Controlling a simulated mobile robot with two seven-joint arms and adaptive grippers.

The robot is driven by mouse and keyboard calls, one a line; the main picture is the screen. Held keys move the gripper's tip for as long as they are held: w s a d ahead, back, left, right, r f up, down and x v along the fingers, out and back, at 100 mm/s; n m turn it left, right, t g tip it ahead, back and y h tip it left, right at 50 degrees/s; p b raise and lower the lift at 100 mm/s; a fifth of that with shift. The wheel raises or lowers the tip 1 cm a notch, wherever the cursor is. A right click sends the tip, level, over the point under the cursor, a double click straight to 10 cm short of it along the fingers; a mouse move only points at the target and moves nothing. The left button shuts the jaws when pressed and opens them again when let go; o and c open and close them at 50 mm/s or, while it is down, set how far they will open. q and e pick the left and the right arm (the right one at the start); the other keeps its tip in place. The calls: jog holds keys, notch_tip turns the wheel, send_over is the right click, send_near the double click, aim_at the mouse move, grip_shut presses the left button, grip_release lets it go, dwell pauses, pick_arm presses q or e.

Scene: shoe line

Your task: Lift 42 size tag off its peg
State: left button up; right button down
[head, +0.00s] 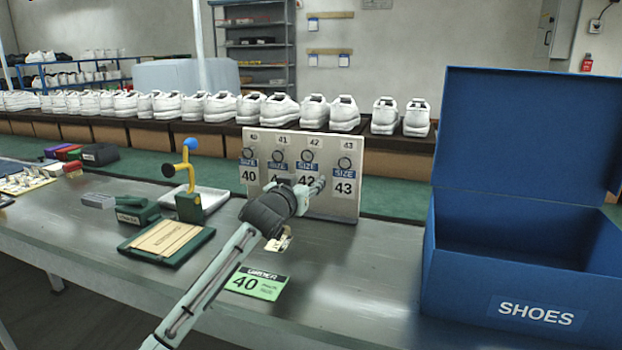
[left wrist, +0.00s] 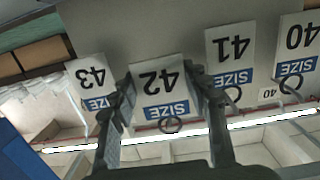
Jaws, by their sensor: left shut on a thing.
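The 42 size tag (head: 306,168) is a white card with a blue SIZE band and a ring at its top. It hangs at the peg marked 42 on the light board (head: 342,208), between the 41 tag (head: 278,168) and the 43 tag (head: 344,186). My left gripper (head: 311,187) reaches up to the board and is shut on the 42 tag, hiding part of it. In the left wrist view the 42 tag (left wrist: 160,90) appears upside down between my two fingers. The 40 tag (head: 249,170) hangs at the far left. My right gripper is not in view.
A blue open SHOES box (head: 470,285) stands at the right. A green card reading 40 (head: 257,284) lies on the metal table in front. A green-framed wooden pad (head: 166,240) and a yellow-handled device (head: 188,185) are at the left. White shoes line the back.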

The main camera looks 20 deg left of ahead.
pick_arm(q)
jog(key=shift+s, duration=0.1)
jog(key=shift+s+a+p, duration=0.1)
jog(key=shift+s+p, duration=1.05)
jog(key=shift+s, duration=1.2)
jog(key=shift+s, duration=0.1)
jog(key=shift+s+a+r+p, duration=0.1)
jog(key=shift+s+r+p, duration=0.15)
jog(key=shift+s+r, duration=0.4)
jog(key=shift+s+d+r+p, duration=0.1)
jog(key=shift+s+r+p, duration=0.2)
jog(key=shift+s, duration=0.7)
jog(key=shift+s+a+r+p, duration=0.1)
jog(key=shift+s+r+p, duration=0.05)
jog(key=shift+s+r, duration=0.55)
